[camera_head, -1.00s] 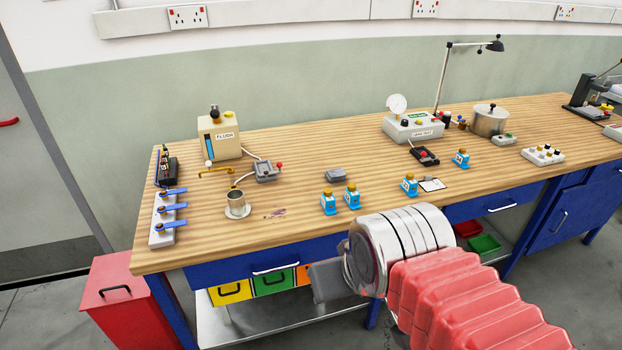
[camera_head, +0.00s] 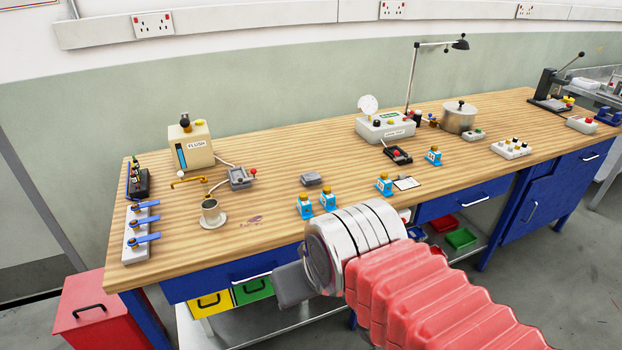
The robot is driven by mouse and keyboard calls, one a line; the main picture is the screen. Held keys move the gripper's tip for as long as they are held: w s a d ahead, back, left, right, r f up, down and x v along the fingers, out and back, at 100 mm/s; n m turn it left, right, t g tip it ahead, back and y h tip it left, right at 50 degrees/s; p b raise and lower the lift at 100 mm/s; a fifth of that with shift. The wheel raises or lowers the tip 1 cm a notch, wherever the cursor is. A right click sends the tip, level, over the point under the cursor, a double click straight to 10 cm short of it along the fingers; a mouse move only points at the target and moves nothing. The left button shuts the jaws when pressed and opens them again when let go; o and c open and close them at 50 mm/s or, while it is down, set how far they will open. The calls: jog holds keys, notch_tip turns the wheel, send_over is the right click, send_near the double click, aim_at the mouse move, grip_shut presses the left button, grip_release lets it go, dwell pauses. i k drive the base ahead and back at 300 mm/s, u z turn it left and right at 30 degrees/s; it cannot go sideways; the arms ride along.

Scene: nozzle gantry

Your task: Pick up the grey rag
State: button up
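The grey rag (camera_head: 311,179) appears to be the small folded grey piece lying flat on the wooden bench top, behind two blue bottles. My gripper (camera_head: 292,285) is in front of the bench at the lower middle, below the level of the top and well apart from the rag. Only a grey side of its fingers shows past the silver wrist, so I cannot tell whether it is open or shut.
Blue bottles with orange caps (camera_head: 305,206) stand between the rag and the bench's front edge. A grey box with a red knob (camera_head: 242,178) is left of the rag, and a metal cup (camera_head: 211,212) is nearer the front. The wood right around the rag is clear.

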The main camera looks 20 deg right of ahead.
aim_at(309, 179)
jog(key=z, duration=0.05)
jog(key=i, duration=0.95)
jog(key=u, duration=0.05)
